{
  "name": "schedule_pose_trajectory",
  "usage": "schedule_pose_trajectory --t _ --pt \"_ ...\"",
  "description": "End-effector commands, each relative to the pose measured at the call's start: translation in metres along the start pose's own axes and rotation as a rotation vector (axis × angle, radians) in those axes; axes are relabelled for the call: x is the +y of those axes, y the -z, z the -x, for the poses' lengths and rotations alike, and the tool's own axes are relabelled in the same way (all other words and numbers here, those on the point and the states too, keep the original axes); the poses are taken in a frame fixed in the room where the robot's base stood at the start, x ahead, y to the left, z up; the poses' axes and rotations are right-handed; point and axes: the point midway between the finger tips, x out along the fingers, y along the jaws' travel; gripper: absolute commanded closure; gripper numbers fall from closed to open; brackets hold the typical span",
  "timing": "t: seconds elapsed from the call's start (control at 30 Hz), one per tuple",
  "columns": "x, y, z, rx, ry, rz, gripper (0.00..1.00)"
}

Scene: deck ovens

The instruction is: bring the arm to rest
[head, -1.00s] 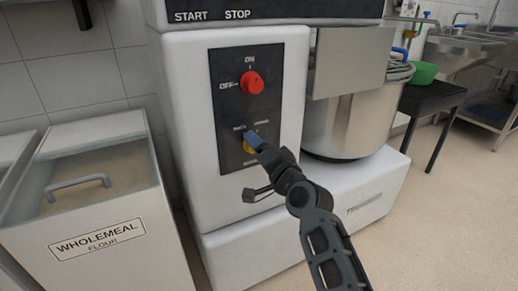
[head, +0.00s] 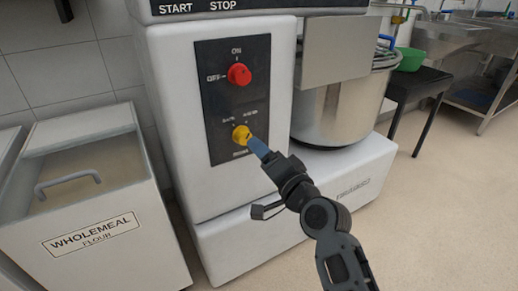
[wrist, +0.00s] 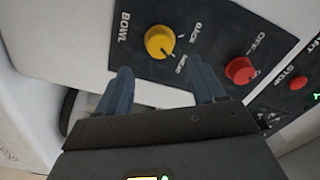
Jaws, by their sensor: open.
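My gripper (head: 258,148) is in front of the mixer's control panel, just below and right of the yellow knob (head: 241,135) in the head view. In the wrist view my gripper (wrist: 160,88) shows two blue fingers spread apart with nothing between them. The yellow knob (wrist: 159,42) lies beyond the fingertips there, and a gap seems to separate them. The red knob (head: 239,75) sits above the yellow one in the head view, its pointer towards OFF as far as I can tell. My arm reaches in from the lower right.
The white mixer (head: 230,240) stands in front of me with its steel bowl (head: 340,110) on the right. A wholemeal flour bin (head: 95,240) stands at left. A green bowl (head: 411,60) sits on a dark table behind. Open floor lies at right.

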Motion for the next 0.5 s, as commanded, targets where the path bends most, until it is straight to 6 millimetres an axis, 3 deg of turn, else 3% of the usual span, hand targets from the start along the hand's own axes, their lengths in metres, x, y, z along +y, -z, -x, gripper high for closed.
schedule_pose_trajectory --t 0.33,0.43,0.5 --pt "0.005 -0.002 0.006 0.004 -0.008 0.005 0.31" --pt "0.023 -0.010 0.025 0.019 -0.037 0.023 0.31" --pt "0.040 -0.018 0.048 0.040 -0.068 0.047 0.31"
